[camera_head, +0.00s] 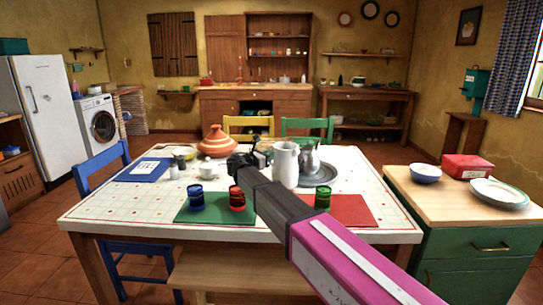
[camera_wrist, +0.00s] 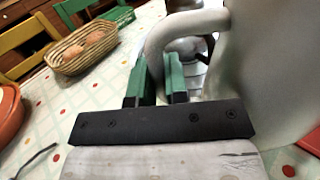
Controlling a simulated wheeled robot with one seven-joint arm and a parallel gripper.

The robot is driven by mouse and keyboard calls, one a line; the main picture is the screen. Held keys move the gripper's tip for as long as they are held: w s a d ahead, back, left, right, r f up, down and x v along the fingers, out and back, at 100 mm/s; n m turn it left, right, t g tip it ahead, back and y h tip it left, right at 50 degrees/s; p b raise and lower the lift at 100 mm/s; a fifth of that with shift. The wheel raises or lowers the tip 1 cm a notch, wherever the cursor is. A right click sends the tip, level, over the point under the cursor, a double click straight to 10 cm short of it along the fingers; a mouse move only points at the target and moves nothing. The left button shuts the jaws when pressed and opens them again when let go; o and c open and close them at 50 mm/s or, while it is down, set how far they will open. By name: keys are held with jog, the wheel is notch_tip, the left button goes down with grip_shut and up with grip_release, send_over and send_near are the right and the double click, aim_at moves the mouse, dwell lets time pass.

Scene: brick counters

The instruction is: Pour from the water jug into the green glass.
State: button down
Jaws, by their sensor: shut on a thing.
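The white water jug (camera_head: 285,166) is upright near the table's middle right; I cannot tell whether its base touches the table. My gripper (camera_head: 263,152) is at its left side. In the wrist view my gripper (camera_wrist: 158,82) has its green fingers shut on the jug's handle (camera_wrist: 153,42), and the jug's pale body (camera_wrist: 265,75) fills the right. The green glass (camera_head: 322,198) stands upright on the red mat (camera_head: 352,211), nearer the front and right of the jug. My arm hides part of the table between them. The glass is not visible in the wrist view.
A metal teapot (camera_head: 310,157) on a grey tray (camera_head: 329,176) stands close right of the jug. A blue glass (camera_head: 196,198) and a red glass (camera_head: 237,199) stand on the green mat (camera_head: 211,217). A tagine (camera_head: 217,142) and a bread basket (camera_wrist: 82,47) are further back.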

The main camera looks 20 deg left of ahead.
aim_at(288, 147)
jog(key=shift+s+d+r, duration=0.2)
jog(key=shift+s+d+r+m, duration=0.25)
jog(key=shift+d+r+m, duration=0.2)
jog(key=shift+r+m, duration=0.3)
jog(key=shift+s+d+r+m, duration=0.25)
jog(key=shift+d+r+m, duration=0.15)
jog(key=shift+r+m, duration=0.35)
jog(key=shift+s+d+r+m, duration=0.25)
jog(key=shift+d+r+m, duration=0.3)
jog(key=shift+m, duration=0.35)
jog(key=shift+s+d+r+m, duration=0.25)
jog(key=shift+s+d+m, duration=0.2)
jog(key=shift+d, duration=0.25)
jog(key=shift+s+d+r+m, duration=0.25)
jog(key=shift+s+d+m, duration=0.2)
jog(key=shift+d, duration=0.3)
jog(key=shift+s+d+r+m, duration=0.25)
jog(key=shift+s+d+m, duration=0.2)
jog(key=shift+d, duration=0.25)
jog(key=shift+w, duration=0.15)
jog(key=shift+s+d+m, duration=0.35)
jog(key=shift+s+d, duration=0.3)
jog(key=shift+d, duration=0.3)
jog(key=shift+s+d+r+m, duration=0.1)
jog(key=shift+d+r+m, duration=0.1)
jog(key=shift+r+m, duration=0.3)
jog(key=shift+s+d+r+m, duration=0.1)
jog(key=shift+d+r+m, duration=0.15)
jog(key=shift+r, duration=0.3)
dwell(1.1)
